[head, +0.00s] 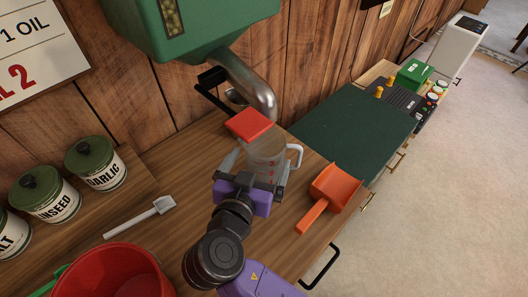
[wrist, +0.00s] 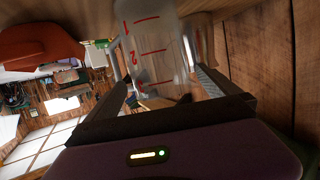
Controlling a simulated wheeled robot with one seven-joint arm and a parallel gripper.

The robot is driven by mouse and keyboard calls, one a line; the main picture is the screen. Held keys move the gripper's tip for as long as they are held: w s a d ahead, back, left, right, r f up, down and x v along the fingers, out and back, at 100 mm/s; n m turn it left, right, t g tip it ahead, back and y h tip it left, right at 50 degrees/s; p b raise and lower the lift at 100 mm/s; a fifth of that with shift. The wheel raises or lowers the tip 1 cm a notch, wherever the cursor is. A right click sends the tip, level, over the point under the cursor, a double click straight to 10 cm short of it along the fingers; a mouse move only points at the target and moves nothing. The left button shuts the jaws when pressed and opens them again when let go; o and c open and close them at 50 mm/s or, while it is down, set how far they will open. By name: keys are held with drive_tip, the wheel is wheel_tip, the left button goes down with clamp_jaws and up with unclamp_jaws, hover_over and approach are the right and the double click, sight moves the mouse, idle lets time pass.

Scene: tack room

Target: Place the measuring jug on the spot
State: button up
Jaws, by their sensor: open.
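The clear measuring jug (head: 268,152) with red markings stands upright on the wooden counter below the metal spout, its handle to the right. My gripper (head: 254,168) is open, with one finger on each side of the jug. In the wrist view the jug (wrist: 158,45) shows large between the two fingers (wrist: 165,75); I cannot tell whether they touch it. No marked spot is clearly seen on the counter; my arm and the jug hide part of it.
A green dispenser (head: 205,25) with a metal spout (head: 250,85) and a red-orange square piece (head: 249,125) are close above and behind the jug. A red bucket (head: 115,275) stands front left. The green mat (head: 345,125) is clear.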

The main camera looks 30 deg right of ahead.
drive_tip(key=v, duration=0.6)
drive_tip(key=shift+s, duration=0.1)
idle(0.4)
drive_tip(key=w+a+r+n+t+y, duration=0.2)
drive_tip(key=w+a+n+t+y, duration=0.15)
drive_tip(key=a+n, duration=0.2)
drive_tip(key=s+a+f+n+t+y, duration=0.1)
drive_tip(key=s+a+f+n+y, duration=0.1)
drive_tip(key=a+f+n+y, duration=0.35)
drive_tip(key=s+d, duration=0.6)
drive_tip(key=s, duration=0.3)
drive_tip(key=s+d+m, duration=0.1)
drive_tip(key=s+d, duration=0.5)
drive_tip(key=s, duration=0.3)
drive_tip(key=s+d+m+y, duration=0.1)
drive_tip(key=s+d, duration=0.5)
drive_tip(key=s, duration=0.4)
drive_tip(key=shift+d, duration=0.35)
